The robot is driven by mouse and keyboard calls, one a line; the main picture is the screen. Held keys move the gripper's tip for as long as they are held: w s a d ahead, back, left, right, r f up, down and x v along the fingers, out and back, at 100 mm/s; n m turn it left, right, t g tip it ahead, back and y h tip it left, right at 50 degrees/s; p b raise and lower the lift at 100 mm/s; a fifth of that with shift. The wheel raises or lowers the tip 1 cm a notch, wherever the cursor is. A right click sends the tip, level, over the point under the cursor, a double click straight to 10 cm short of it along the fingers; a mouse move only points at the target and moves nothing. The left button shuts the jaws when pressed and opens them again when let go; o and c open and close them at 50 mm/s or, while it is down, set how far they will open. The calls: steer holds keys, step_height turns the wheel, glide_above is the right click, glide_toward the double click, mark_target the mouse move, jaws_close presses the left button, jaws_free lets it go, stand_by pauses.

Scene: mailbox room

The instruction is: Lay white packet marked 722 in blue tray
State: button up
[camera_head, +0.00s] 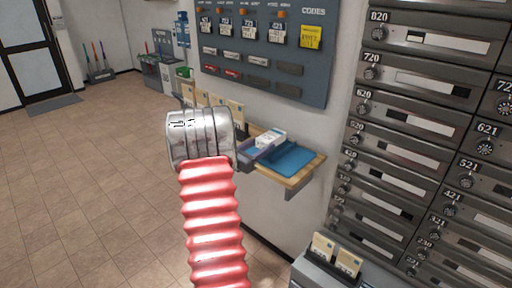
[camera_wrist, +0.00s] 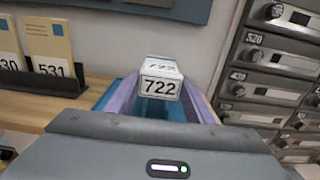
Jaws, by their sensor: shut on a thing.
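The white packet marked 722 (camera_wrist: 160,86) is between the two lavender fingers of my gripper (camera_wrist: 160,98) in the wrist view, with its number facing the camera. In the head view the packet (camera_head: 271,137) shows as a small white box at the fingers of my gripper (camera_head: 260,147). The blue tray (camera_head: 291,160) lies on the wooden shelf, just right of and below the packet. My gripper is shut on the packet at the tray's left side. Whether the packet touches the tray cannot be told. My arm hides part of the shelf.
Tan envelopes stand in a holder on the shelf, left of the tray; one is marked 531 (camera_wrist: 51,45). A grey key board (camera_head: 262,50) hangs above. Grey mailboxes (camera_head: 410,110) fill the right side. Two cards stand on a grey box (camera_head: 318,274) at the bottom.

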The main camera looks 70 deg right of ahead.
steer(key=shift+s+d+f, duration=0.2)
steer(key=shift+d, duration=0.3)
steer(key=shift+s+d+f, duration=0.2)
steer(key=shift+d, duration=0.25)
steer(key=shift+f, duration=1.7)
steer(key=o, duration=1.1)
steer(key=shift+a, duration=0.1)
steer(key=v, duration=1.2)
stand_by(0.5)
